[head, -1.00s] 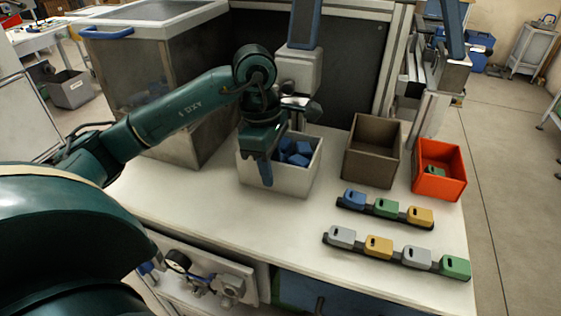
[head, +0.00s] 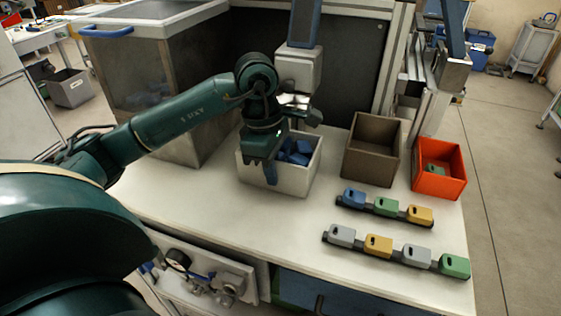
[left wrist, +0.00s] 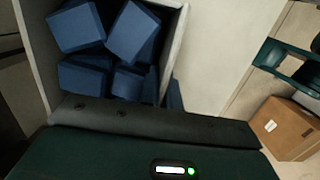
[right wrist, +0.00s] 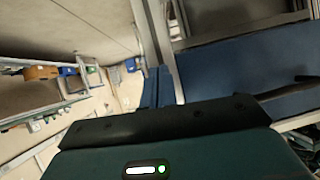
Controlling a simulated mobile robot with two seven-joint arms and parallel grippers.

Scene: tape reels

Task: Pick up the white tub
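The white tub (head: 300,183) stands on the table with several blue blocks (head: 296,150) inside. My left gripper (head: 271,174) points down at its front wall, and one finger shows outside that wall. In the left wrist view the tub's wall (left wrist: 177,38) runs down between the two fingers (left wrist: 163,92), one on the block side and one outside. Whether they press on the wall is too fine to tell. My right gripper (right wrist: 158,86) shows only in the right wrist view, its fingers side by side with hardly any gap, holding nothing visible.
Right of the tub stand a brown bin (head: 371,166) and an orange bin (head: 440,187) with a green piece inside. Two dark rails with coloured blocks (head: 380,246) lie at the front right. A large clear-sided box (head: 165,85) stands behind left. The table's front left is clear.

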